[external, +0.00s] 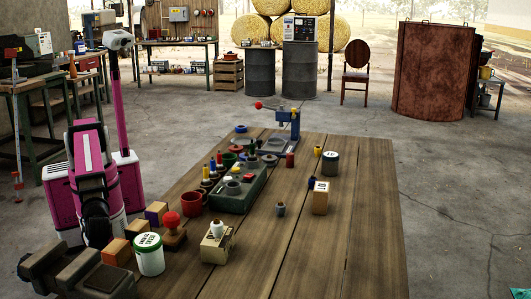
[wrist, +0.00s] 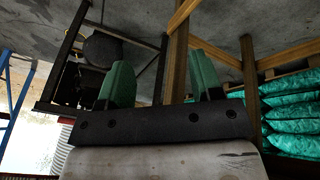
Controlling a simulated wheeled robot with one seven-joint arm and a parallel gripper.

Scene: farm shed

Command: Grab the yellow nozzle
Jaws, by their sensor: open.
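Another small yellow-topped piece (external: 213,165) is in a row with red and blue ones beside a green tray (external: 236,197); I cannot tell which is the yellow nozzle. My gripper (wrist: 164,82) shows in the wrist view with two green fingers wide apart and nothing between them. It faces the shed floor and furniture, and no yellow piece shows there. I cannot make out my fingers in the external view.
The table (external: 345,240) is crowded at its left and middle, with a red cup (external: 191,203), a white-and-green can (external: 149,254), a dark vise (external: 75,274) and several blocks. A blue press (external: 285,130) stands at the far end. The table's right side is clear.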

